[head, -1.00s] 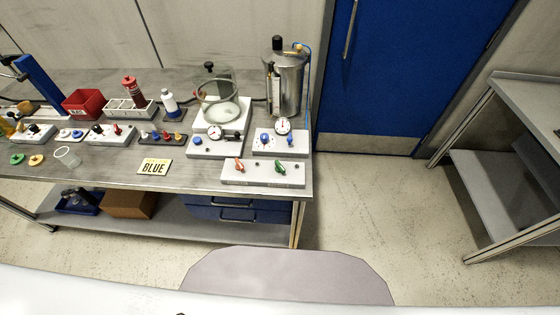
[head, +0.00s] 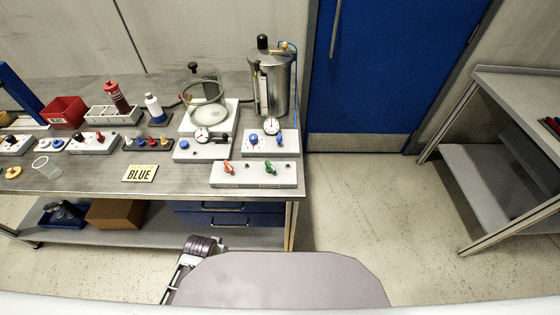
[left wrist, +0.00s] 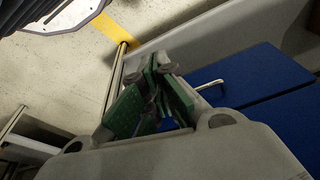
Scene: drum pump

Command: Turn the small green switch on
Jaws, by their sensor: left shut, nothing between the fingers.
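The small green switch (head: 270,167) sits on a long white switch box (head: 255,182) at the front right of the bench. Its lever is tilted; I cannot tell its on or off setting. An orange-red switch (head: 229,167) stands left of it on the same box. Part of my left arm shows low in the head view, in front of the bench and away from the switch; its fingertips cannot be made out there. My left gripper (left wrist: 155,90) shows in the left wrist view with green finger pads, shut and empty. My right gripper is not in view.
Behind the switch box stand gauge boxes, a glass bell jar (head: 207,100) and a metal drum (head: 272,85). Blue drawers (head: 230,214) sit under the bench top. Floor is clear to the right, before another table (head: 515,85).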

